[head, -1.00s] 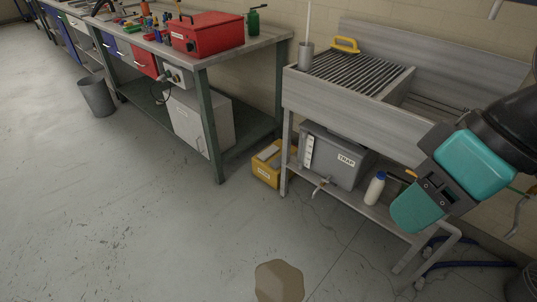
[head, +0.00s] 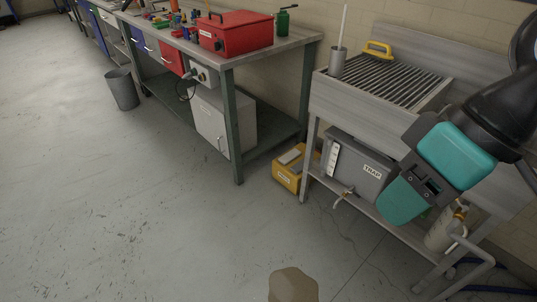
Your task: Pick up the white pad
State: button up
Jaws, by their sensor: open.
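A pale, whitish flat piece (head: 291,156), which looks like the white pad, lies at the top of an open yellow box (head: 289,178) on the floor. The box stands between the workbench and the steel sink stand, with a label on its front too small to read surely. My gripper (head: 402,202), with teal covers, hangs at the right in front of the sink stand, well right of the box. It is open and holds nothing that I can see. Its fingertips do not show clearly from this side.
The sink stand (head: 350,104) holds a grey TRAP tank (head: 356,172) and a white bottle (head: 439,234) on its low shelf. A workbench (head: 237,135) carries a red box (head: 235,32). A brown patch (head: 293,286) shows at the bottom edge.

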aim_at(286, 159)
jog(key=u, duration=0.7)
jog(key=i, duration=1.1)
jog(key=u, duration=0.45)
jog(key=i, duration=1.1)
jog(key=z, duration=1.05)
jog(key=i, duration=1.1)
jog(key=z, duration=0.9)
